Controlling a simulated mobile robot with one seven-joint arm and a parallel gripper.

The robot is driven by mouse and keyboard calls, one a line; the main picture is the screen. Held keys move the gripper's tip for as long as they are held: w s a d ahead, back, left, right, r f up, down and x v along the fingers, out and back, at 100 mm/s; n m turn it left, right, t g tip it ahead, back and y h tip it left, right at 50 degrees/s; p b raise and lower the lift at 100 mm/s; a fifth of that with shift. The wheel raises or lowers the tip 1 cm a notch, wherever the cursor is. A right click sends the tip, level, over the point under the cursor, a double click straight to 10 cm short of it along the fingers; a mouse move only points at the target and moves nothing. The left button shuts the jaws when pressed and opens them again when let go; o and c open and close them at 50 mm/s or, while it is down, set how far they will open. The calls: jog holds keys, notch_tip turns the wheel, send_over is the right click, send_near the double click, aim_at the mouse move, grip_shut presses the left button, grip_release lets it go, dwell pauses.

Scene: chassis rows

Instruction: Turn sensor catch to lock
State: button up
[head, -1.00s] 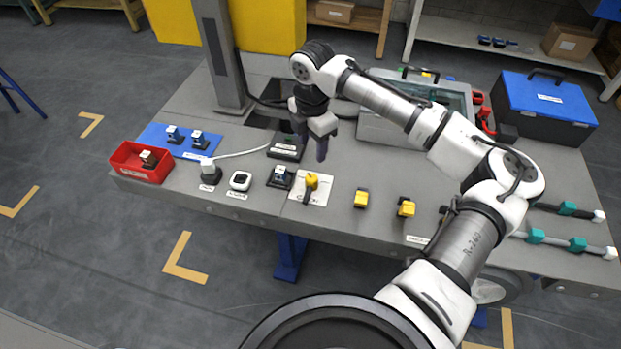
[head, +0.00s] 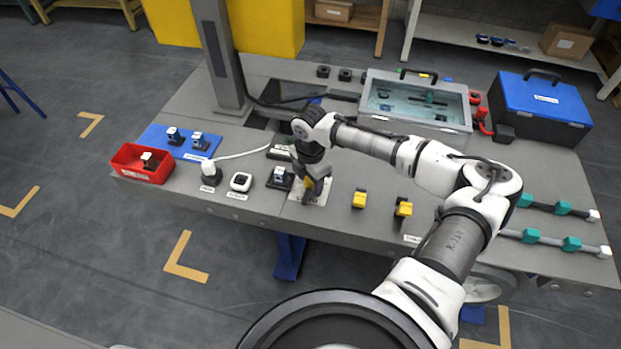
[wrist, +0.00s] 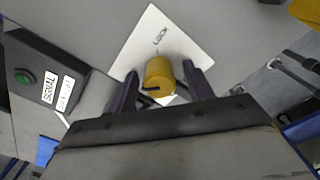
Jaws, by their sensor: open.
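The sensor catch is a yellow knob (wrist: 160,78) on a white plate (wrist: 150,38) marked "LOCK" in the wrist view. In the head view the knob (head: 309,184) is partly covered by my gripper, and the white plate (head: 322,197) shows around it. My gripper (wrist: 160,84) is open, with one dark finger on each side of the knob in the wrist view. A small gap shows between the knob and each finger, so contact cannot be told. In the head view my gripper (head: 317,188) points down over the plate.
A black device with a green button (wrist: 24,77) stands left of the plate in the wrist view. A clear-lidded case (head: 415,100) stands behind.

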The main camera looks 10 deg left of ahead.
jog(key=c, duration=1)
jog(key=shift+o, duration=0.2)
jog(key=shift+m, duration=0.3)
jog(key=m+p, duration=0.2)
jog(key=m, duration=0.1)
jog(key=shift+r, duration=0.1)
jog(key=m+p, duration=0.2)
jog(key=m, duration=0.3)
jog(key=shift+p, duration=0.35)
jog(key=m+p, duration=0.2)
jog(key=m, duration=0.2)
jog(key=shift+m, duration=0.4)
jog(key=m+p, duration=0.3)
jog(key=m, duration=0.1)
jog(key=shift+w+m, duration=0.1)
jog(key=shift+m, duration=0.3)
